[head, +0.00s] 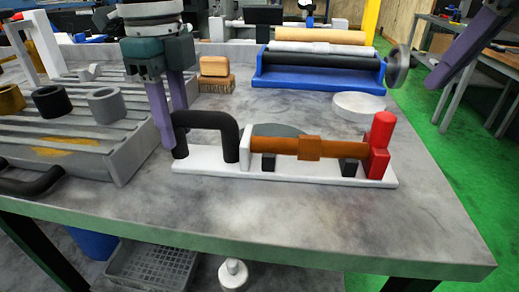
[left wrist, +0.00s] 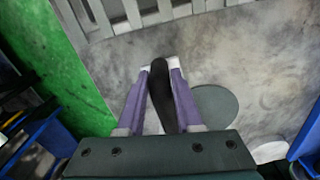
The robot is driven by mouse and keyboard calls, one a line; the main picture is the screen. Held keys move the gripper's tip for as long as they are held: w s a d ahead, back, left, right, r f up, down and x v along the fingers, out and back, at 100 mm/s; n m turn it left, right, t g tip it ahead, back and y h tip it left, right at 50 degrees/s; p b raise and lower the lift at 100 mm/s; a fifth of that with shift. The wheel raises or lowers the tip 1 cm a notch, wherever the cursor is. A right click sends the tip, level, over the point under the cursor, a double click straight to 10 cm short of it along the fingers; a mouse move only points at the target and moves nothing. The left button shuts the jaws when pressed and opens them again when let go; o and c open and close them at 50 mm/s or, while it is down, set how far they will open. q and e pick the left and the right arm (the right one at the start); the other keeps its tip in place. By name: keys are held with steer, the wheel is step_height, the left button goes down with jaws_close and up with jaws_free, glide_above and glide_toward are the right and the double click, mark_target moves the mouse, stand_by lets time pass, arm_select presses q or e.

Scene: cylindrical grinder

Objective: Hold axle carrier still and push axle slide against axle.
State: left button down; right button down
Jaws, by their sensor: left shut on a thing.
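The axle carrier (head: 225,173) is a white base plate with a black arched handle (head: 205,118) at its left end. A brown axle (head: 285,146) lies along it, between a white upright block and the red axle slide (head: 380,145) at the right end. I cannot tell if slide and axle touch. My left gripper (head: 174,128) is shut on the left part of the black handle. The handle also shows between its purple fingers in the left wrist view (left wrist: 160,88). My right gripper (head: 468,50) is partly visible at the upper right, away from the carrier.
A grey slotted tray (head: 110,165) with rings stands left of the carrier. A brush (head: 215,75), a blue stand with rollers (head: 318,80) and a pale round disc (head: 358,105) are behind it. The table's front and right surface is clear.

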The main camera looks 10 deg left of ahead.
steer(key=shift+r, duration=0.45)
arm_select(q)
steer(key=c, duration=0.5)
jaws_free()
step_height(320, 180, up, 12)
